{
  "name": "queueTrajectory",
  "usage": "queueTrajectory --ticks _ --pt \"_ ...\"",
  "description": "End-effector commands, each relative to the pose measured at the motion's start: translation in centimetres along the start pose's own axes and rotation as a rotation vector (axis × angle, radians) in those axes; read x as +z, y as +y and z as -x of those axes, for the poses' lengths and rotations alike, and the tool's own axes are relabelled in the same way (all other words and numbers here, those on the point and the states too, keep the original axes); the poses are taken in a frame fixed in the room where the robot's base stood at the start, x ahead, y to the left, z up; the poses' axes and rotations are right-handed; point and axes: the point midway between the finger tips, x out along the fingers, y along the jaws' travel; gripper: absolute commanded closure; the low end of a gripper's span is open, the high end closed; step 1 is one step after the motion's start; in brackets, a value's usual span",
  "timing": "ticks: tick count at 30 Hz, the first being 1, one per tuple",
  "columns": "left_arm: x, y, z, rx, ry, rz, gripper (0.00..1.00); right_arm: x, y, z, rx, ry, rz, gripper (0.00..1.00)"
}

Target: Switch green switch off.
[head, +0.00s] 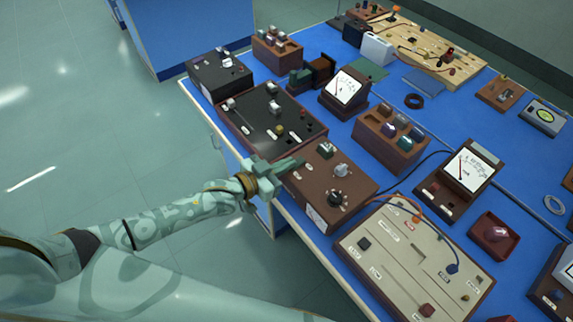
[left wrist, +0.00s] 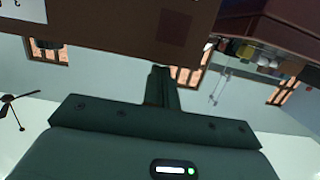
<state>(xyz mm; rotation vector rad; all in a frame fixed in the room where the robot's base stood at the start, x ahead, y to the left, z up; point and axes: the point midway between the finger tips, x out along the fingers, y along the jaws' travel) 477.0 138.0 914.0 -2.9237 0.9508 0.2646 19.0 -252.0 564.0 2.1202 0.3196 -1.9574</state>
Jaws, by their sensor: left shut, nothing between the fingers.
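A brown box (head: 318,190) stands at the front edge of the blue bench. On its top are a small green switch (head: 326,150), a pale switch (head: 341,170) and a black knob (head: 335,198). Whether the green switch is on or off is too small to tell. My left gripper (head: 301,162) is shut and empty over the near left corner of this box, just left of the green switch; I cannot tell whether it touches the box. In the left wrist view the shut fingers (left wrist: 160,86) point at a brown box side (left wrist: 105,28). My right gripper is not in view.
A black-topped panel (head: 265,122) stands left of the box, and a beige panel (head: 405,255) stands right of it. A brown block with coloured switches (head: 388,148) and meters (head: 465,170) are behind. Open floor (head: 110,150) lies left of the bench.

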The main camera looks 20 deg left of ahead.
Motion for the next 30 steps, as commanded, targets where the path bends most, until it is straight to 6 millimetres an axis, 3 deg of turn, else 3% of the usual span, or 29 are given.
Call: queueTrajectory --ticks 7,13,15,21,30 --pt "-1.1 0.0 0.4 -0.001 -0.004 -0.001 1.00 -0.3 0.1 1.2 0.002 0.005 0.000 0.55" --pt "-5.1 -0.3 1.3 -0.005 0.001 -0.003 1.00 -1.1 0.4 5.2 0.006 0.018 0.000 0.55" --pt "-3.9 -0.3 3.1 -0.005 -0.006 0.000 1.00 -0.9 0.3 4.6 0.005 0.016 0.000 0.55" --pt "-3.3 -0.2 7.5 -0.004 -0.005 0.000 1.00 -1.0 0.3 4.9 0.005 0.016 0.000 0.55" --pt "-3.1 -0.2 10.9 -0.003 -0.001 0.001 1.00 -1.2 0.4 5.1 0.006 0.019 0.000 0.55"
